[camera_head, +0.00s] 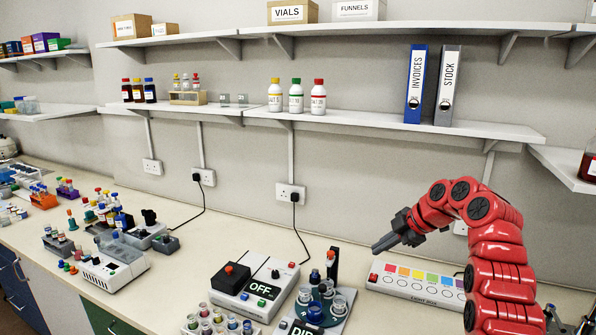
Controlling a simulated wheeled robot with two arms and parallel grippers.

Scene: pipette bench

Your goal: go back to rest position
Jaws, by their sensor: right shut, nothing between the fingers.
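My right arm rises at the right of the head view, red with dark joints, and bends over to the left. Its dark grey gripper (384,243) points left and slightly down, shut and empty. It hangs in the air above the bench, in front of the wall and over the left end of the light box (415,288). It touches nothing that I can see. My left gripper does not show.
Below the gripper stand a white device reading OFF (262,289) and a carousel of jars (322,300). A vial rack (218,322) is at the bottom edge. Shelves (400,126) with binders and bottles run along the wall. Bare bench (185,270) shows left of the device.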

